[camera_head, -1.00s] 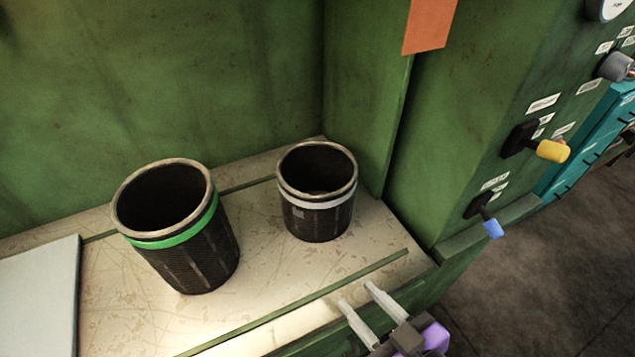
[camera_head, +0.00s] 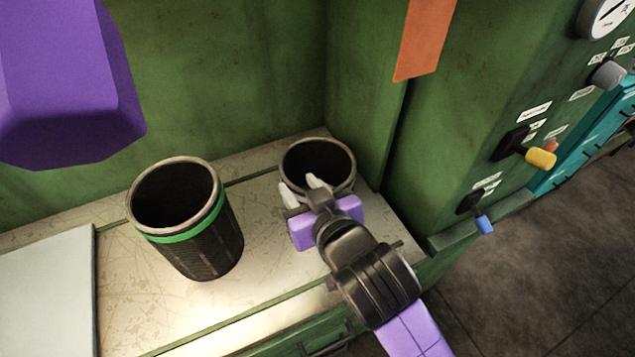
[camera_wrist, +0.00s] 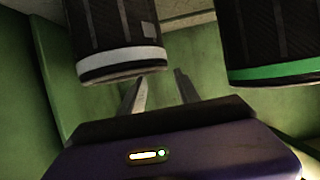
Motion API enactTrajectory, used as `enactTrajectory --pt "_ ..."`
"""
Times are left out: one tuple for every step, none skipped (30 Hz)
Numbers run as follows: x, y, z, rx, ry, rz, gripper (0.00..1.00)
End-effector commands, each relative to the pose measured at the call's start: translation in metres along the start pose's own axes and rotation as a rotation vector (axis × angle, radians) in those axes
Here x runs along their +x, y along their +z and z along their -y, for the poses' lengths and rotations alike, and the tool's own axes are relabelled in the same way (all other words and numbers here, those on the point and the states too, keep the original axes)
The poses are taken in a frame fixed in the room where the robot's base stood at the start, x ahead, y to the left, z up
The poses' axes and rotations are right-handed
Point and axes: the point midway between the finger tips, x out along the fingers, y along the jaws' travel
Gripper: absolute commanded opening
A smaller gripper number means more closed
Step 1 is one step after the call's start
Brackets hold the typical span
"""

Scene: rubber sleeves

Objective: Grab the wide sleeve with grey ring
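The dark ribbed sleeve with the grey ring (camera_head: 318,158) stands upright, open end up, near the shelf's back right corner. My gripper covers its front and ring in the head view. The wrist view shows the sleeve (camera_wrist: 112,28) upside down at upper left, with its light grey ring and bare rim. My gripper (camera_head: 302,187) is at the near left side of its rim, fingers apart and empty. In the wrist view the open fingers (camera_wrist: 160,88) lie to the right of the sleeve's rim, with nothing between them. Whether a finger touches the sleeve is unclear.
A sleeve with a green ring (camera_head: 190,222) stands to the left; it also shows at upper right in the wrist view (camera_wrist: 275,45). A pale panel (camera_head: 45,285) lies at the far left. Green walls (camera_head: 240,80) close the back and right. Bare shelf (camera_head: 265,235) lies between the sleeves.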

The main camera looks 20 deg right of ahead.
Motion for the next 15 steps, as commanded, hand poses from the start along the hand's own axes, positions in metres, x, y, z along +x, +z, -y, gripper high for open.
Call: enactTrajectory --pt "0.007 -0.001 0.001 -0.001 0.0 0.001 0.39" --pt "0.01 -0.001 0.001 -0.001 -0.001 0.0 0.39" --pt "0.014 -0.001 0.001 -0.001 0.0 0.0 0.39" --pt "0.016 -0.001 0.001 -0.001 0.0 0.0 0.39" --pt "0.018 -0.001 0.0 -0.001 0.0 0.0 0.39" --pt "0.019 0.0 0.0 -0.001 0.0 0.0 0.39" --pt "0.021 0.0 0.001 -0.001 0.0 0.0 0.39" --pt "0.023 0.0 0.001 -0.001 0.0 0.0 0.39" --pt "0.026 -0.001 0.002 -0.001 0.0 0.0 0.39" --pt "0.029 -0.001 0.003 -0.001 0.0 0.0 0.39" --pt "0.033 -0.001 0.004 -0.001 -0.001 0.001 0.39" --pt "0.039 -0.001 0.006 0.0 -0.001 0.0 0.39" --pt "0.043 -0.001 0.007 -0.001 -0.001 0.0 0.39" --pt "0.048 -0.001 0.008 -0.001 -0.002 0.001 0.39" --pt "0.053 -0.001 0.009 -0.001 -0.002 0.001 0.39"
